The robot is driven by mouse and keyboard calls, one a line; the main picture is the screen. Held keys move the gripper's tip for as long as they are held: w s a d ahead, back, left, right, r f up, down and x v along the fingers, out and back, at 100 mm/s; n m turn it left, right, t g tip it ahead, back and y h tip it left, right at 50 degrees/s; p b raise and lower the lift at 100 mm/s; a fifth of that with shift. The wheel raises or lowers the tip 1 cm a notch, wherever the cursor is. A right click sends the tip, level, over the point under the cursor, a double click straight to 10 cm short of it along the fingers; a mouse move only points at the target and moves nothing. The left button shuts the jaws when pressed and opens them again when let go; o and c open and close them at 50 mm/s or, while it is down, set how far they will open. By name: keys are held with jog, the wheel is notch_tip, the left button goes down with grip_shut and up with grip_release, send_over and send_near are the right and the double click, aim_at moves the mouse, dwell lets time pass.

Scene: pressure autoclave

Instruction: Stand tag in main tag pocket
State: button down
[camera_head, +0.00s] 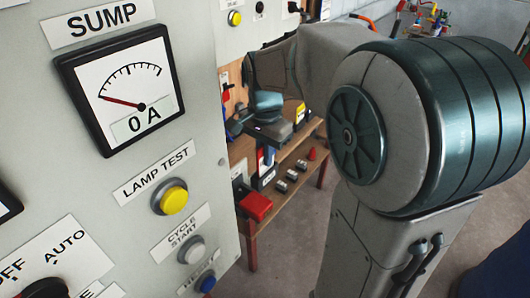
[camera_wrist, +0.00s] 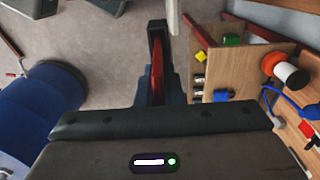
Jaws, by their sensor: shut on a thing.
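My gripper (camera_wrist: 158,92) shows in the wrist view with its dark blue fingers closed on a thin upright tag (camera_wrist: 156,72). The tag is seen nearly edge-on, with a red face and a dark border. It stands out beyond the fingertips, clear of the wooden shelf to its right. In the head view my gripper is small and partly covered by my own arm, in front of the wooden bench. I cannot make out the main tag pocket with certainty in either view.
A grey control panel (camera_head: 120,160) with a gauge and buttons fills the left of the head view. A wooden bench (camera_head: 300,150) holds a red box (camera_head: 257,205) and small parts. An orange-and-white spool (camera_wrist: 285,70) is at right in the wrist view. Open floor (camera_wrist: 95,50) lies left.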

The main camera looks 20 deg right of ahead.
jog(key=shift+f, duration=0.2)
jog(key=c, duration=1.6)
grip_release()
jog(key=shift+o, duration=0.2)
notch_tip(320, 180, up, 12)
jog(key=shift+r, duration=0.2)
